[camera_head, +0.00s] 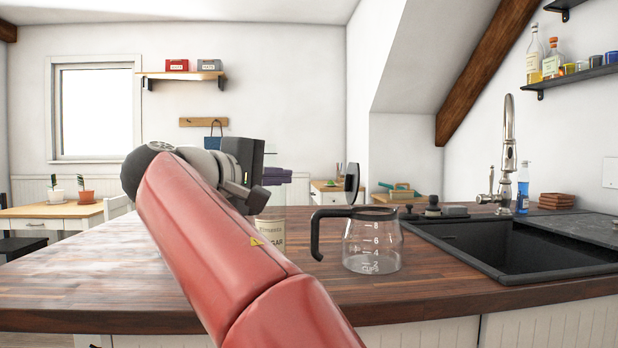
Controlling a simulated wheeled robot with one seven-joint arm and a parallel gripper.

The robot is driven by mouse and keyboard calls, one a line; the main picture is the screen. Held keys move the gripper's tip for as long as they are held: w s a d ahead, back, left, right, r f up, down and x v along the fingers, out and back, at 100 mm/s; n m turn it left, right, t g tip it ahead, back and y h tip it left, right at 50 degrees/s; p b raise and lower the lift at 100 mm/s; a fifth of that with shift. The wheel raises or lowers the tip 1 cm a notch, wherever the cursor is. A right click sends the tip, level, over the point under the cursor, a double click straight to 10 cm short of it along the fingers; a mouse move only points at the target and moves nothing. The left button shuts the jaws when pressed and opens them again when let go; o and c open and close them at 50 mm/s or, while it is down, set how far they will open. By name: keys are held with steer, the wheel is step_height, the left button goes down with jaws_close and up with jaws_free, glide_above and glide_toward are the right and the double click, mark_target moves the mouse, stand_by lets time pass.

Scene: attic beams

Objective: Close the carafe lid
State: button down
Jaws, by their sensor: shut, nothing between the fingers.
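A clear glass carafe (372,245) with white level marks stands upright on the wooden counter, right of the middle. Its black handle (317,232) points left. Its black lid (352,183) stands up nearly vertical above the rim, seen almost edge-on, so the carafe is open at the top. My gripper (256,200) is up and to the left of the carafe, apart from the lid and the handle. It is shut and empty. My red arm crosses the view in front of it and hides part of the counter.
A canister marked sugar (270,232) stands behind my arm, left of the carafe handle, partly hidden. A black sink (520,245) with a tall faucet (508,150) lies to the right. The wooden counter (90,275) is clear at the left.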

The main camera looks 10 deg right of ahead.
mark_target(349, 181)
steer(key=w+d+f, duration=0.1)
steer(key=w+d, duration=0.5)
steer(key=d, duration=0.4)
steer(key=shift+d, duration=0.1)
